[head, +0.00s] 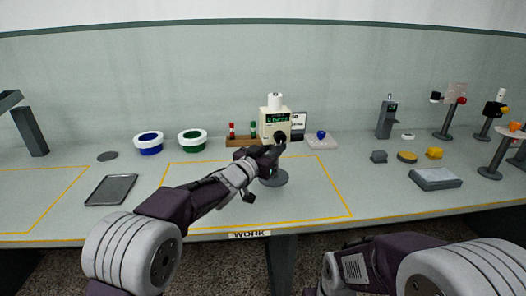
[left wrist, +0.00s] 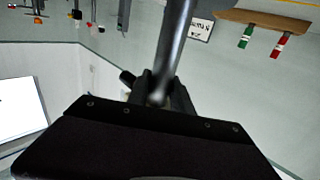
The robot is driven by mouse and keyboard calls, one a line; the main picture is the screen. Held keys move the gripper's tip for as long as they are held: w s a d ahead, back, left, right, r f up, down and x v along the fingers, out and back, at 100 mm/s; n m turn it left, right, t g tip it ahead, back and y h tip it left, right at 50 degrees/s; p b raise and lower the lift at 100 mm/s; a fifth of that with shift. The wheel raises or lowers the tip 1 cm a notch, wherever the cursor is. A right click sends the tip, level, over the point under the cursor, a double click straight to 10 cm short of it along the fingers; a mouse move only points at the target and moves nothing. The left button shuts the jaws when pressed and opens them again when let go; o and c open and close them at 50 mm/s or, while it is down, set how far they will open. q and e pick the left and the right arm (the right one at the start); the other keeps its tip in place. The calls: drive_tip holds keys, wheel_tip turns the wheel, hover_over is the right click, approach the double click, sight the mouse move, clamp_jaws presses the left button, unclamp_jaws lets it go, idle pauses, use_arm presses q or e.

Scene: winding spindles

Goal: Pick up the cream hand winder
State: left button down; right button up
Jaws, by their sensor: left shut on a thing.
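The cream hand winder (head: 273,126) is in the middle of the head view. The gripper hides part of the post in the head view. I cannot tell whether the base touches the table. My right gripper is out of view.
A wooden rack (head: 242,141) with red and green bottles stands behind to the left. Blue (head: 149,144) and green (head: 192,140) ringed bowls and a dark tray (head: 111,190) are further left. Several stands and a grey block (head: 435,179) are right. The yellow-outlined mat area is otherwise mostly clear.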

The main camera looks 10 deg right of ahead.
use_arm(q)
drive_tip(key=s+d+r, duration=0.4)
drive_tip(key=d, duration=0.1)
drive_tip(key=shift+d+r, duration=0.15)
drive_tip(key=shift+d, duration=0.05)
drive_tip(key=w+a+f, duration=0.7)
drive_tip(key=a+f, duration=0.2)
drive_tip(key=shift+a+f+p, duration=0.25)
drive_tip(key=shift+f+p, duration=0.15)
idle(0.7)
drive_tip(key=shift+f+b, duration=0.5)
drive_tip(key=shift+f, duration=0.25)
idle(0.7)
drive_tip(key=shift+s, duration=0.1)
